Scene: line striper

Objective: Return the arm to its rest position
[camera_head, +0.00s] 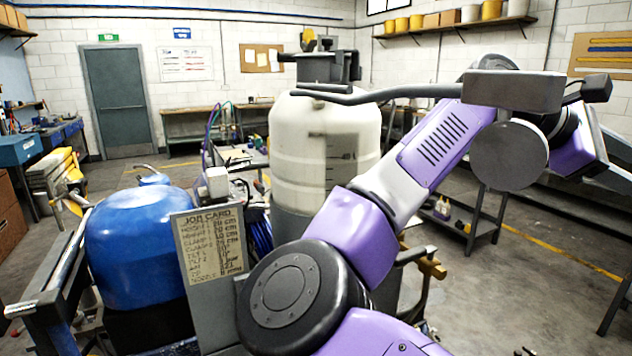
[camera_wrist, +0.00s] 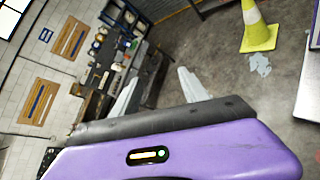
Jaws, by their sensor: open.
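My purple and grey arm rises from the bottom middle of the head view and bends over at the upper right. Its far end runs toward the right edge, where the fingers cannot be made out. In the wrist view my gripper (camera_wrist: 156,86) shows two grey fingers spread apart with nothing between them. The line striper stands behind and left of my arm, with a white tank (camera_head: 300,130), a blue rounded cover (camera_head: 140,240) and a job card (camera_head: 211,245). My arm covers part of the tank's lower right.
A low metal stand (camera_head: 470,222) holds small bottles at the right. A yellow cone (camera_wrist: 258,33) stands on the floor in the wrist view. A wall shelf (camera_head: 455,27) carries tins and boxes. Grey floor (camera_head: 535,275) is open at the right. A door (camera_head: 118,100) is at the back left.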

